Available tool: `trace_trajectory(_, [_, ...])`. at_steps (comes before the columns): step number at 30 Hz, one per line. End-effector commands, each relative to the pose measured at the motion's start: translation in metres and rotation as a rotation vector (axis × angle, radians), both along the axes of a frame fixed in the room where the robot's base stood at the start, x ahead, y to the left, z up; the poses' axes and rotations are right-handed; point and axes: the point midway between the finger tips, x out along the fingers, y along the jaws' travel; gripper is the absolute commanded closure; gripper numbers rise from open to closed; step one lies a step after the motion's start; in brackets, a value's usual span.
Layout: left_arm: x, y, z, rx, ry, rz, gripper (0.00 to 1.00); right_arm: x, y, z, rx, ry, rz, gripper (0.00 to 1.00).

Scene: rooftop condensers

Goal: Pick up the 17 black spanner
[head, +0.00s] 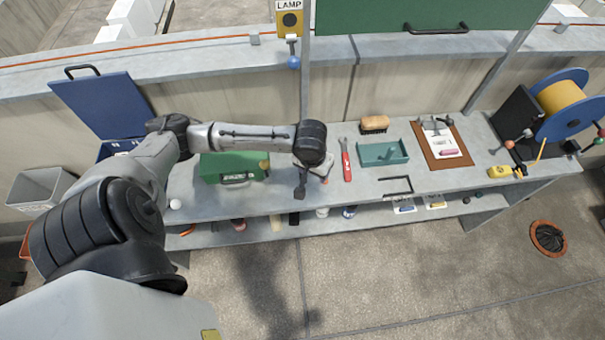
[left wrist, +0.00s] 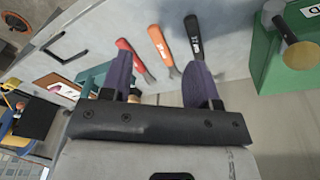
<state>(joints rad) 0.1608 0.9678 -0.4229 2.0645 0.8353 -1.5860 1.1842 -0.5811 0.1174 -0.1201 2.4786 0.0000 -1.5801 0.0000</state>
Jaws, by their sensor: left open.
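In the left wrist view a black-handled tool (left wrist: 194,36) lies on the bench, with a small pale marking too small to read for sure. Its lower end is hidden behind one finger. Two red-orange handled tools, one nearer (left wrist: 159,44) and one farther (left wrist: 127,48), lie beside it. My left gripper (left wrist: 160,66) is open and empty, its purple fingers over the tools. In the head view my left gripper (head: 301,186) is above the bench and the black tool cannot be made out; one red tool (head: 346,162) shows right of my wrist. My right gripper is not in view.
A green box (head: 234,168) stands left of my gripper. A teal tray (head: 384,153), a brush (head: 375,124) and a clipboard (head: 441,145) lie to the right on the bench (head: 360,190). A cable reel (head: 563,100) stands at the far right.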

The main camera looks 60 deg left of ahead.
Motion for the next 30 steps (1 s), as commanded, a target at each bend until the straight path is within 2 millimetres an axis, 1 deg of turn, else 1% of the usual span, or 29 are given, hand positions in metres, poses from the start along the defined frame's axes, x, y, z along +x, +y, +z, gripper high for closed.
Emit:
trace_trajectory(1, [0.009,0.021,-0.017,0.019,0.003,0.076,0.45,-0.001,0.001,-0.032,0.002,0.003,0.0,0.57])
trace_trajectory(3, [0.016,0.044,-0.018,0.028,0.012,0.187,0.45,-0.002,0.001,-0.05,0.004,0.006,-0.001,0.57])
trace_trajectory(6, [0.022,0.072,-0.016,0.036,0.018,0.329,0.45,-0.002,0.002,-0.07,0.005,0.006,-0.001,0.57])
trace_trajectory(9, [0.026,0.093,-0.012,0.039,0.019,0.441,0.45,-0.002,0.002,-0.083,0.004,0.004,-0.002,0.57])
trace_trajectory(12, [0.027,0.107,-0.009,0.04,0.018,0.521,0.45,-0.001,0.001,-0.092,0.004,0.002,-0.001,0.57])
trace_trajectory(15, [0.027,0.116,-0.008,0.038,0.018,0.569,0.45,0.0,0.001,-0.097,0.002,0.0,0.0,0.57])
trace_trajectory(17, [0.028,0.119,-0.013,0.037,0.019,0.585,0.45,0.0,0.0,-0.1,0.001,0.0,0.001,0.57])
trace_trajectory(27, [0.031,0.127,-0.067,0.036,0.02,0.593,0.45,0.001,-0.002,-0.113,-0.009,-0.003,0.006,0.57])
trace_trajectory(30, [0.032,0.129,-0.078,0.037,0.018,0.594,0.45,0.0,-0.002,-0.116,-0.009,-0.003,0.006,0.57])
